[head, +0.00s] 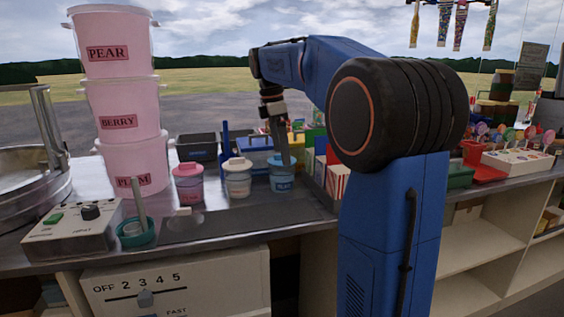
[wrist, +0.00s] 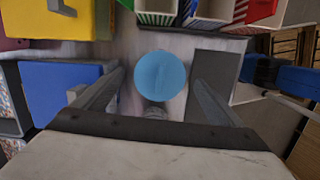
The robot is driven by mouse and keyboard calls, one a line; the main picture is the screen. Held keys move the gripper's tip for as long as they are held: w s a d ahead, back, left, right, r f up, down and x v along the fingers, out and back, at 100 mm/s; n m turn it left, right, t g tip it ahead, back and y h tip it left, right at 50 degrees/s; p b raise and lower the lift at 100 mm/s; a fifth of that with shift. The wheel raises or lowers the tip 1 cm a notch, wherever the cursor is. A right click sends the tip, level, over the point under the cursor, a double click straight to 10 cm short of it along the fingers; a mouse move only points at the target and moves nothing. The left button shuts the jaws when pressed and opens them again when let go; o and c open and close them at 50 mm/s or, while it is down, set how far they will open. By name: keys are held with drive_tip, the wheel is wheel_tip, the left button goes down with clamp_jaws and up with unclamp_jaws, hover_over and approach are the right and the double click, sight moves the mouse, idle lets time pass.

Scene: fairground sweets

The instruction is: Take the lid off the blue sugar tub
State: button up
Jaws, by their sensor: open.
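The blue sugar tub (head: 282,184) stands on the counter at the right end of a row of three small tubs, with its blue lid on. In the wrist view the lid (wrist: 160,76) is a round blue disc seen from above, and it hides most of the tub. My gripper (head: 284,158) points down over this tub. In the wrist view my gripper (wrist: 158,80) is open, with one finger on each side of the lid and gaps showing between. The head view does not show clearly how far the fingertips reach beside the lid.
A cream tub (head: 237,184) and a pink tub (head: 187,190) stand to the left. A dark mat (head: 240,222) lies in front. Behind are a blue box (head: 256,158) and a black tray (head: 197,147). Striped red-and-white boxes (head: 336,182) stand close on the right.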

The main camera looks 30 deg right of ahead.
drive_tip(key=shift+f, duration=0.5)
drive_tip(key=c, duration=1.1)
drive_tip(key=shift+r, duration=0.1)
